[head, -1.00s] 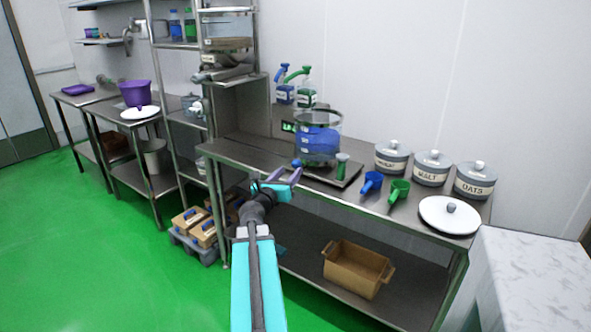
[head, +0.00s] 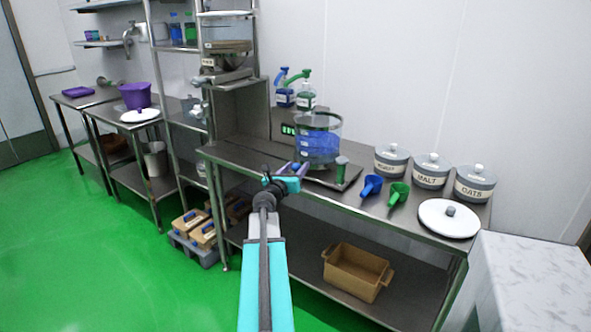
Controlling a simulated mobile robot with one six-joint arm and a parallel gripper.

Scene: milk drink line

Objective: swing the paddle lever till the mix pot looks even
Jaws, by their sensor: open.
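Whether the contents look even is too small to tell. A blue knob (head: 295,166) is at the pot's front left, and a green-topped handle (head: 341,161) stands at its front right. I cannot tell which of these is the paddle lever.
A blue scoop (head: 371,186) and a green scoop (head: 398,193) lie right of the pot. Several lidded canisters (head: 432,170) and a white lid (head: 449,218) are farther right. Pump bottles (head: 305,95) stand behind the pot. A steel rack (head: 229,75) rises at left.

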